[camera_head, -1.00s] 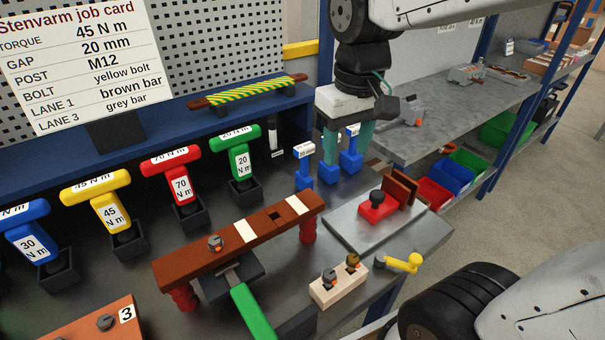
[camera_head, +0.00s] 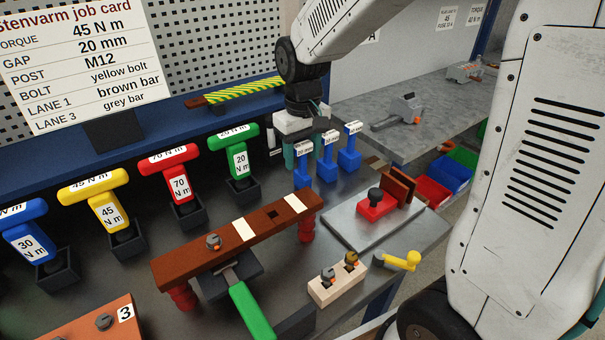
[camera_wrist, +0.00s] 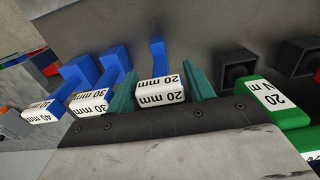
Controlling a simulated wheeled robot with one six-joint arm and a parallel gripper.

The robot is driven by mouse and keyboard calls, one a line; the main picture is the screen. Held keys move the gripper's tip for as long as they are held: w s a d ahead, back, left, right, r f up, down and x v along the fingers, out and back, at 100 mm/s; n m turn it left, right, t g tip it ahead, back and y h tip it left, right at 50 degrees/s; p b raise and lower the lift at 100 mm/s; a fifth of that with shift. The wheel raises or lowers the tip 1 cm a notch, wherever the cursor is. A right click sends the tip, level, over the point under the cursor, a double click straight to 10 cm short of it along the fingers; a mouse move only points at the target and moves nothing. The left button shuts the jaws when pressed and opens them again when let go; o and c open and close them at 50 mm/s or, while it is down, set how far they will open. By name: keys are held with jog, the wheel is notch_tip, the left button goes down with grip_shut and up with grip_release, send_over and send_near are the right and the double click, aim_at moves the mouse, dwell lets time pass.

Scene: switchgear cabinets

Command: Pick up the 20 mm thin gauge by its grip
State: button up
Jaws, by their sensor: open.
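The 20 mm gauge (camera_wrist: 158,91) has a white label end and a blue body in the wrist view. In the head view it appears as the leftmost blue gauge (camera_head: 303,170) of a row of three, standing upright on the bench. My gripper (camera_wrist: 159,70) is open, with one teal finger on each side of this gauge and small visible gaps. It also shows above the gauge in the head view (camera_head: 301,150), where the fingers are partly hidden. The 30 mm gauge (camera_wrist: 95,101) is just left of my left finger in the wrist view, and the 40 mm gauge (camera_wrist: 45,107) is farther left.
The green 20 N m tool (camera_head: 240,158) stands left of the gauges in the head view, close on the right in the wrist view. A brown bar (camera_head: 250,232) lies in front. A metal plate with a red block (camera_head: 377,205) is to the right.

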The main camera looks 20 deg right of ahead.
notch_tip(320, 180, down, 2)
jog(key=shift+f, duration=0.15)
jog(key=c, duration=0.9)
